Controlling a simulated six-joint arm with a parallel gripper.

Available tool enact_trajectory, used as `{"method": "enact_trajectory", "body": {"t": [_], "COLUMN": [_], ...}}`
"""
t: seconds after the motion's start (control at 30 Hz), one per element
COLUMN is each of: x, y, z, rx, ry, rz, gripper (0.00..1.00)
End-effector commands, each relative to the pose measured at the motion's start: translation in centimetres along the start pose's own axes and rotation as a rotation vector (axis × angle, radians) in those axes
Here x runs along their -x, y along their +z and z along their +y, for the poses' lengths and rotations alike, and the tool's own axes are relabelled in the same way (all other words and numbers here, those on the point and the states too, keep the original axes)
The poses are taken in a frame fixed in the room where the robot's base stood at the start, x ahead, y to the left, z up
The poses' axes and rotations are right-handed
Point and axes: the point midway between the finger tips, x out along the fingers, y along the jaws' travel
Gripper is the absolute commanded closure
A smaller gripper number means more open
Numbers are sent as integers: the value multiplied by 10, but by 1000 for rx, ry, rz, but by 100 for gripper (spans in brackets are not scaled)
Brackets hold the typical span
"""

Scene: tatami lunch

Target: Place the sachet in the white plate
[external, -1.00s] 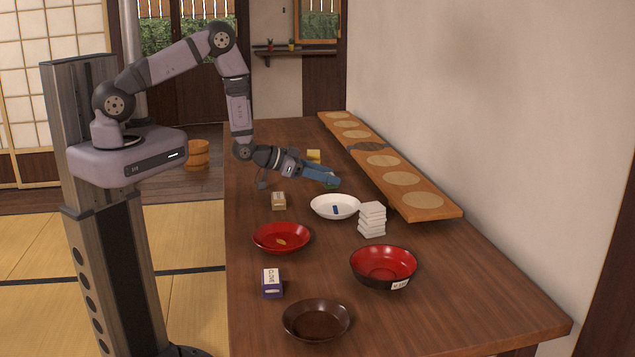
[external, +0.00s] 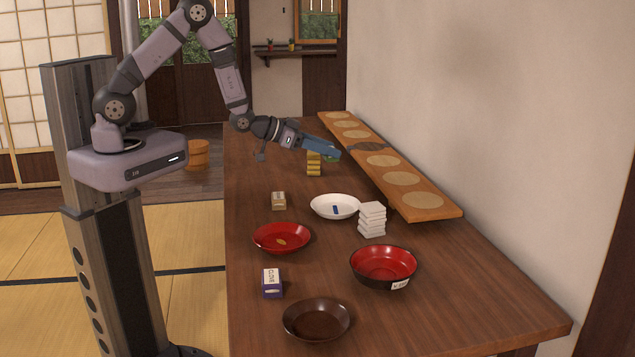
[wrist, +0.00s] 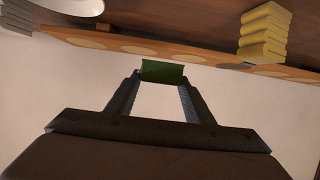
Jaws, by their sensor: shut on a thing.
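My gripper (external: 333,155) is shut on a small green sachet (wrist: 162,71), held between its fingertips in the wrist view. In the external view the sachet (external: 333,160) is mostly hidden by the blue fingers. It is in the air, beyond the white plate in the picture. The white plate (external: 352,203) stands on the table with a small blue item (external: 335,210) in it. Part of the plate (wrist: 75,6) shows at the top left of the wrist view.
A yellow stack (external: 313,165) stands close to my gripper. A white stack (external: 371,220) stands right of the plate. A small tan box (external: 279,201), a red plate (external: 262,240), a red bowl (external: 383,263), a dark bowl (external: 316,322) and a long raised board (external: 440,210) are around.

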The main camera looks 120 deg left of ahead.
Motion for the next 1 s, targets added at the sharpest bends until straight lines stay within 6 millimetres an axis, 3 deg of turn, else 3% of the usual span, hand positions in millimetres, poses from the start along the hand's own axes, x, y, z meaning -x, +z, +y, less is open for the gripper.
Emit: {"method": "enact_trajectory", "body": {"t": [0.13,0.27,0.4,0.57,0.67,0.8,1.0], "x": [-7,-10,-5,11,22,30,30], "y": [-2,-18,-38,-46,-39,-11,-6], "z": [17,40,74,118,136,151,152], "rx": [-14,-31,-63,-116,-145,-167,-165], "ry": [30,70,142,272,345,408,397], "rz": [6,10,11,4,-3,-6,0], "gripper": [73,73,73,73,73,73,73]}}
